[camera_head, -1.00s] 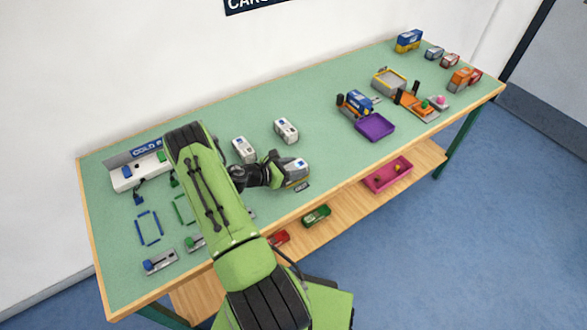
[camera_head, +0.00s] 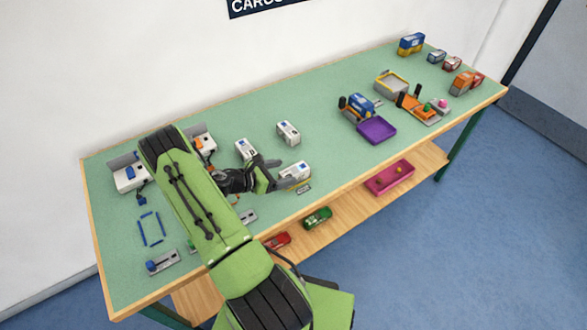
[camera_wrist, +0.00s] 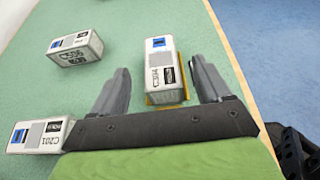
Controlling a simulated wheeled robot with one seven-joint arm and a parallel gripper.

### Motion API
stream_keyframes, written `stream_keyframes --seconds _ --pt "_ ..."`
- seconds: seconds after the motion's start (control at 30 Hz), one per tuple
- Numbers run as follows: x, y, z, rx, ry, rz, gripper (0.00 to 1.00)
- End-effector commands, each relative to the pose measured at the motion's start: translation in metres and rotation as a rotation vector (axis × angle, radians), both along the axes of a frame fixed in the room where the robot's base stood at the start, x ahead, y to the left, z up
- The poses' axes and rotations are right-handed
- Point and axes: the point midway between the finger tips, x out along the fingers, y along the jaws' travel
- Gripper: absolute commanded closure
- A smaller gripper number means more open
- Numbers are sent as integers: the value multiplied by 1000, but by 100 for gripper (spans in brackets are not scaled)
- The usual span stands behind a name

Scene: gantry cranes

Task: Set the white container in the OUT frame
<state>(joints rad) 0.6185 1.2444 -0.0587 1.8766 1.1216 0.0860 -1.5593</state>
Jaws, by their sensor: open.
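A white container (camera_head: 295,171) with a blue mark and dark lettering stands near the front edge of the table. In the wrist view the container (camera_wrist: 165,72) stands upright with yellow frame edges (camera_wrist: 153,101) showing along its base. A small dark label (camera_head: 304,189) lies in front of it, too small to read. My gripper (camera_head: 274,173) is open just left of the container in the head view. In the wrist view one finger shows on each side of it, with visible gaps. The container is not gripped; part of the frame is hidden under it.
Two other white containers stand close by, one behind (camera_head: 288,132) and one to the left (camera_head: 246,149). A purple tray (camera_head: 376,130) and a blue vehicle (camera_head: 361,105) stand to the right. A blue outline (camera_head: 151,229) lies at left. Bare table lies right of the container.

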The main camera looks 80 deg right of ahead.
Motion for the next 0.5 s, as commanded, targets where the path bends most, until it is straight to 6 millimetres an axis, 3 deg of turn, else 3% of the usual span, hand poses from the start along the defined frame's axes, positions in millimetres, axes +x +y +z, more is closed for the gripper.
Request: stream_keyframes --seconds 0.2,0.5 --pt "31 34 20 -1 0 3 23" --pt "38 43 24 0 1 -1 23"
